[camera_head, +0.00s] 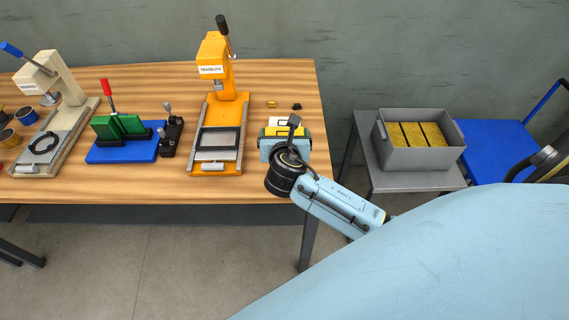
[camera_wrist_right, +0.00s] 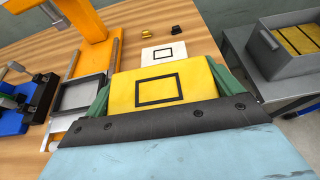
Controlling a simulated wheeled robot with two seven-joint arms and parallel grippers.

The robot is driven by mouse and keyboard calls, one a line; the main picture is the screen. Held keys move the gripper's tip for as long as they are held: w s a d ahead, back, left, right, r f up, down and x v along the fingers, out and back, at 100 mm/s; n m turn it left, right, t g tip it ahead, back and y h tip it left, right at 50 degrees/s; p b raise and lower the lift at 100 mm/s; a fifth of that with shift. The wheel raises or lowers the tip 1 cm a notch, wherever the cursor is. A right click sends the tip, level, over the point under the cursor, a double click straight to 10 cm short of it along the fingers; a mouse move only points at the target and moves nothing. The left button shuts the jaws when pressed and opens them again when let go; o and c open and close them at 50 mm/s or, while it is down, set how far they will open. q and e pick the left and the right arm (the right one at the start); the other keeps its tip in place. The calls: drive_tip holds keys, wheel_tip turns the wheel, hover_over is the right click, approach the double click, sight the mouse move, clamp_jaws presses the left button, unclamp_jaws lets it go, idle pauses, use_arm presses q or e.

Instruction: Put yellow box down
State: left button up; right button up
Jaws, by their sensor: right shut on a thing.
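The yellow box (camera_wrist_right: 165,84), with a black square outline on its top, sits between the fingers of my right gripper (camera_head: 280,138), which is shut on it. In the head view the yellow box (camera_head: 275,131) is mostly hidden by my wrist. It is over the right end of the wooden table (camera_head: 265,184), to the right of the orange press (camera_head: 217,130). I cannot tell whether it touches the table. A white card with a black square outline (camera_wrist_right: 163,54) lies just beyond it. My left gripper is not in view.
A grey crate (camera_head: 383,151) with yellow boxes stands on a side table right of the wooden table. A small yellow piece (camera_head: 272,104) and a black piece (camera_head: 296,106) lie behind the gripper. A green and blue fixture (camera_head: 122,152) and a cream press (camera_head: 67,90) stand left.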

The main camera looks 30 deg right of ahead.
wheel_tip(320, 180, down, 5)
drive_tip(key=shift+r+b, duration=0.1)
drive_tip(key=shift+b, duration=0.45)
drive_tip(key=shift+f, duration=1.95)
drive_tip(key=shift+f, duration=0.1)
drive_tip(key=shift+f, duration=0.15)
drive_tip(key=o, duration=0.7)
